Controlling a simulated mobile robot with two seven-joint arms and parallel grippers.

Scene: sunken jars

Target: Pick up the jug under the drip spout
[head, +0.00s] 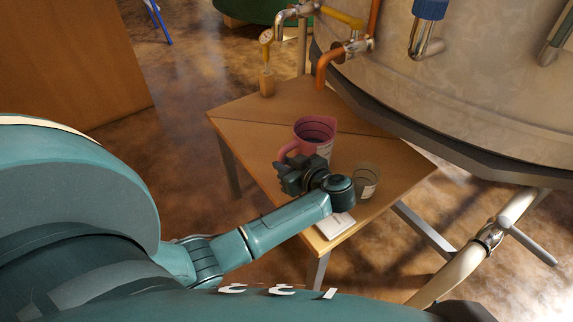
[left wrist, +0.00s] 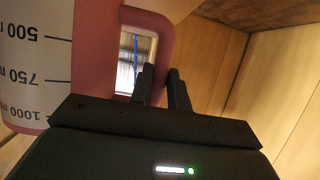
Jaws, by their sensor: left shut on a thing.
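The jug (head: 318,127) is pinkish red and open at the top, and looks upright on the small wooden table, below and in front of an orange spout (head: 322,72). My left gripper (head: 293,172) is at the jug's near side, shut on its handle. In the left wrist view, the fingers (left wrist: 162,90) are at the pink handle (left wrist: 166,35), beside the jug's pale wall with its volume marks (left wrist: 35,75). The arm hides part of the jug's lower side in the head view. My right gripper is not in view.
A clear beaker (head: 366,182) stands on the table (head: 255,115) just right of my gripper. A white card (head: 336,226) lies near the front corner. A large tank (head: 470,80) overhangs the right side. A gauge on a wooden block (head: 266,82) stands at the back left corner.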

